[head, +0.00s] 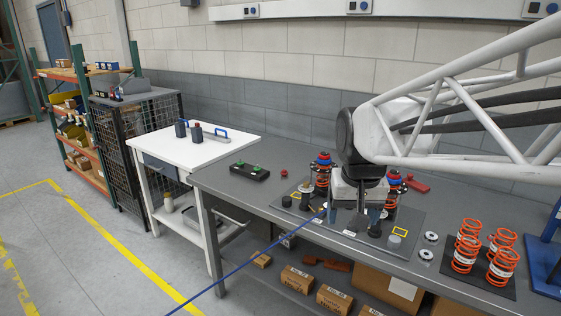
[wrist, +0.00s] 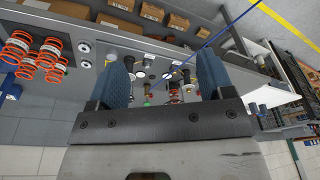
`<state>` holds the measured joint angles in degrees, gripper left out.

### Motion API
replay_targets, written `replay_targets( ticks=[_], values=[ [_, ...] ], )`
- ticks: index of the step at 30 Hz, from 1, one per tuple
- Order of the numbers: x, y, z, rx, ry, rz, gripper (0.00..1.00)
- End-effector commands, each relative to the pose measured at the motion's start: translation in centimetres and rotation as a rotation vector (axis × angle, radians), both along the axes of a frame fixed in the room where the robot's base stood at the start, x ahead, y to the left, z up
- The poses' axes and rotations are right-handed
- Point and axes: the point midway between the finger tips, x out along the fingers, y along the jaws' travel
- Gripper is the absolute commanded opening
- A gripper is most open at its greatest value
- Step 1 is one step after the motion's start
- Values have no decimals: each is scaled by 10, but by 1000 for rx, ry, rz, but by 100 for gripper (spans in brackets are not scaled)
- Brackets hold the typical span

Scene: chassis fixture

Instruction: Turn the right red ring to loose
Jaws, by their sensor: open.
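The right red ring (head: 394,180) is on the right unit, partly hidden behind my gripper. The left red ring (head: 323,162) is on the left unit. My gripper (head: 353,214) points down between and in front of the units, open, with blue fingers apart. It also shows in the wrist view (wrist: 163,72). There a reddish spring (wrist: 174,94) appears between the fingers; I cannot tell which unit it is. I see no finger touching the right ring.
Orange springs (head: 467,250) stand at the bench's right end, near metal washers (head: 430,238). A grey cylinder (head: 394,242) and dark posts stand in front of the units.

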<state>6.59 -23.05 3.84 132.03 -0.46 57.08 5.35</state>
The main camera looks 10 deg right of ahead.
Motion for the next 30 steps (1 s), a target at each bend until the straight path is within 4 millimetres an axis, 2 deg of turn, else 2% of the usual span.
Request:
replay_targets(
  ticks=[1,15,30],
  values=[
    [13,-6,3,2,6,-18,74],
    [120,-68,24,21,48,-166,74],
    [226,-155,20,41,94,-324,74]
  ],
)
